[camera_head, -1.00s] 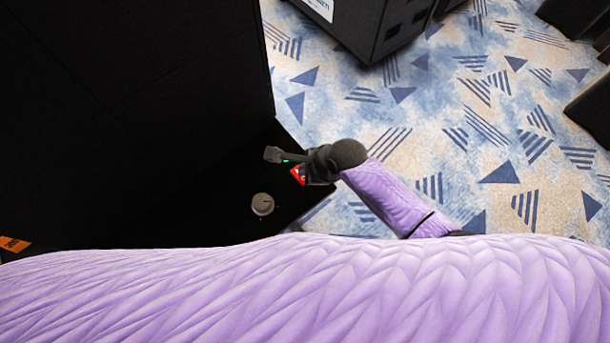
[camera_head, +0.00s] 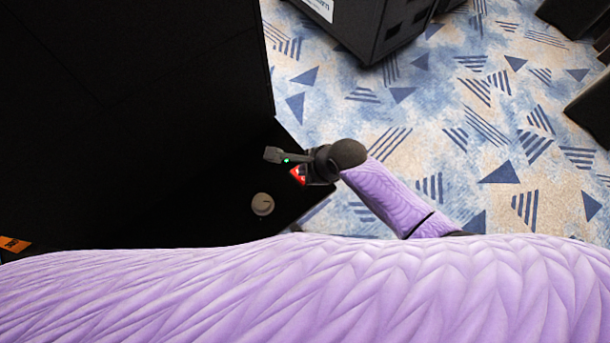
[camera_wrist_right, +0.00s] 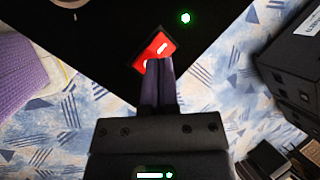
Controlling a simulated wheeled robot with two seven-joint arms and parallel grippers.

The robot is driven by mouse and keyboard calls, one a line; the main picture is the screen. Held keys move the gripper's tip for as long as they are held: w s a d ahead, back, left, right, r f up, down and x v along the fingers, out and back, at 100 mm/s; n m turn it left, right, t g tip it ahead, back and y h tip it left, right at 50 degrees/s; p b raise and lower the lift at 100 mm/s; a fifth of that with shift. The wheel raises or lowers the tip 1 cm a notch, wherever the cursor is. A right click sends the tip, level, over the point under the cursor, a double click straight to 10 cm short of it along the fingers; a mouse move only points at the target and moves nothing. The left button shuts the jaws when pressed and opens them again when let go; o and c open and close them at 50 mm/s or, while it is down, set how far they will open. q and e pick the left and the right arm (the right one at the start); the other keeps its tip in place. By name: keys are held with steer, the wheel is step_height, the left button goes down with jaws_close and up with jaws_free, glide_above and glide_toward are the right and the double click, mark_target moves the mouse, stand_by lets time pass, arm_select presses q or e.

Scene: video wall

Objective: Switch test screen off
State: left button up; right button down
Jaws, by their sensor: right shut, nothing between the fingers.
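A red rocker switch (camera_wrist_right: 153,48) with white marks sits on a black panel in the right wrist view; it also shows in the head view (camera_head: 298,175). My right gripper (camera_wrist_right: 158,64) is shut and empty. Its fingertips are at the lower edge of the switch and cover part of it; whether they press it I cannot tell. In the head view my right gripper (camera_head: 309,169) is beside the switch, its fingers partly hidden. A small green light (camera_wrist_right: 185,18) glows on the panel near the switch. No screen picture is in view. My left gripper is not in view.
A grey round knob (camera_head: 262,204) is on the black panel near the switch. A tall black cabinet (camera_head: 130,100) fills the left. A dark case (camera_head: 365,25) stands at the back, with black objects (camera_head: 585,100) at the right. Patterned carpet between them is open.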

steer(key=shift+s+f, duration=0.1)
steer(key=shift+f, duration=0.3)
steer(key=shift+s+d+f, duration=0.1)
steer(key=shift+f, duration=0.25)
stand_by(0.7)
stand_by(0.3)
steer(key=shift+w+r+p, duration=0.2)
steer(key=shift+r+p, duration=0.55)
steer(key=shift+r, duration=0.05)
steer(key=shift+r, duration=0.1)
steer(key=r+p, duration=0.1)
steer(key=w+r+p, duration=0.1)
steer(key=r+p, duration=0.1)
steer(key=a+r+p, duration=0.1)
steer(key=shift+w+a+r+p, duration=0.1)
steer(key=shift+w+r+p, duration=0.05)
steer(key=shift+r+p, duration=0.2)
steer(key=shift+f, duration=0.1)
